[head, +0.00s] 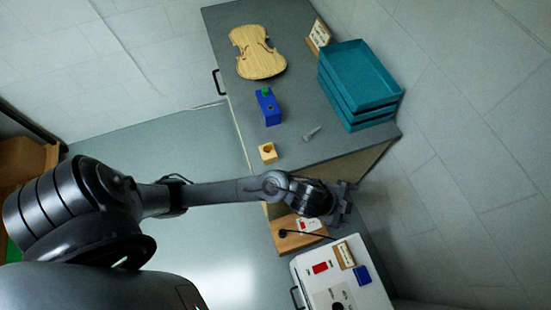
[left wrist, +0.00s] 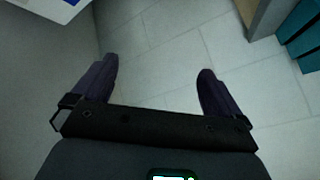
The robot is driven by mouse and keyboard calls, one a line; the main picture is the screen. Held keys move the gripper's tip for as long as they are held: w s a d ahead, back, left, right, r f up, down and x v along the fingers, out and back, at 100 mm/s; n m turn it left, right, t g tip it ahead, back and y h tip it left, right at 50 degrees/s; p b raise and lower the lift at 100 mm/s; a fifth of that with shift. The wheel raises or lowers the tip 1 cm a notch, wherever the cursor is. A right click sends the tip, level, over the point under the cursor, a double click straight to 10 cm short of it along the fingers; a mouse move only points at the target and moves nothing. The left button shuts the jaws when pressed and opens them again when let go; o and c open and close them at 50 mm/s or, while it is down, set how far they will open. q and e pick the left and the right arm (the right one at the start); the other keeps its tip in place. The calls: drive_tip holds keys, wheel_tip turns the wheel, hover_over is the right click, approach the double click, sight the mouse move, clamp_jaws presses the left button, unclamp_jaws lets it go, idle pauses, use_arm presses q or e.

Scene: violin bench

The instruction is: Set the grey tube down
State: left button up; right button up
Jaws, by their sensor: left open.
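A small grey tube (head: 312,133) is on the grey bench top, between the yellow block and the teal trays. I cannot tell whether it lies or stands. My left gripper (head: 347,202) is past the near end of the bench, apart from the tube. The tube is not in the left wrist view. My right gripper is in neither view.
The bench (head: 342,147) holds a violin plate (head: 258,55), a blue block (head: 268,108) with a green part, a yellow block (head: 268,153) with a hole, a sign (head: 318,36) and stacked teal trays (head: 360,83). A white cabinet (head: 376,286) stands below my gripper.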

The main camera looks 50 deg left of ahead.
use_arm(q)
drive_tip(key=s+a+n+g+y, duration=0.3)
drive_tip(key=s+a+n, duration=0.6)
drive_tip(key=s+a, duration=0.5)
drive_tip(key=s+g, duration=0.1)
drive_tip(key=s, duration=0.2)
drive_tip(key=shift+s+f+n, duration=0.25)
drive_tip(key=shift+s+n, duration=0.05)
drive_tip(key=shift+n, duration=0.1)
wheel_tip(320, 180, up, 29)
drive_tip(key=p, duration=2.9)
drive_tip(key=shift+r, duration=0.2)
